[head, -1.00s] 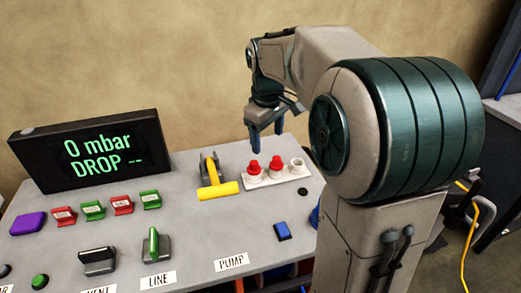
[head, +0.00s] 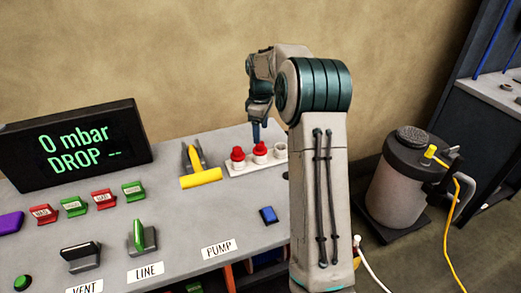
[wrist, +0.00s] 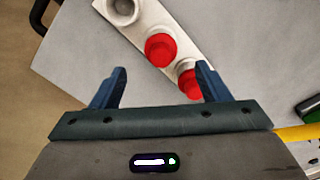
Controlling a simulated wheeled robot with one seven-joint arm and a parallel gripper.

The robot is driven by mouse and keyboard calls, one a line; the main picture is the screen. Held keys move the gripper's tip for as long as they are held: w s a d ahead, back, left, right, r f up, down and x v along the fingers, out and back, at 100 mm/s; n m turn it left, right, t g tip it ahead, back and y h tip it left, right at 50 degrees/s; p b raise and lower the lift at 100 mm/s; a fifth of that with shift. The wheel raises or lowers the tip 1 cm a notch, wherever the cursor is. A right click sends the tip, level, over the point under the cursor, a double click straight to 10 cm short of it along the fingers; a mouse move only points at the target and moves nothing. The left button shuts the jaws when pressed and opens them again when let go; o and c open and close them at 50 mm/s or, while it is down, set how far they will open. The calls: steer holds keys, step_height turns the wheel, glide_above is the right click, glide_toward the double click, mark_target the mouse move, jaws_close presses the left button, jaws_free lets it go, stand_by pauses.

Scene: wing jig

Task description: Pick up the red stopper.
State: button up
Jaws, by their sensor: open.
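Two red stoppers sit in a white rack on the grey bench: a left one (head: 237,154) and a right one (head: 260,149). The rack's third seat (head: 280,149), at the right end, is empty. My gripper (head: 256,131) is just behind and above the right stopper, pointing down. In the wrist view my gripper (wrist: 161,72) is open and empty. One red stopper (wrist: 160,48) shows between and beyond the fingertips; the other (wrist: 188,82) is partly hidden beside the right finger. Contact with the right finger cannot be told.
A yellow T-handle (head: 201,178) stands left of the rack. A blue block (head: 268,215) lies in front of it. A black display (head: 75,146), coloured tags and the green LINE lever (head: 138,235) are further left. A grey canister (head: 401,190) stands on the floor at right.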

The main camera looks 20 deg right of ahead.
mark_target(260, 145)
steer(key=shift+a+f+p, duration=0.1)
steer(key=shift+f+p, duration=0.7)
steer(key=shift+f, duration=2.7)
steer(key=c, duration=1.1)
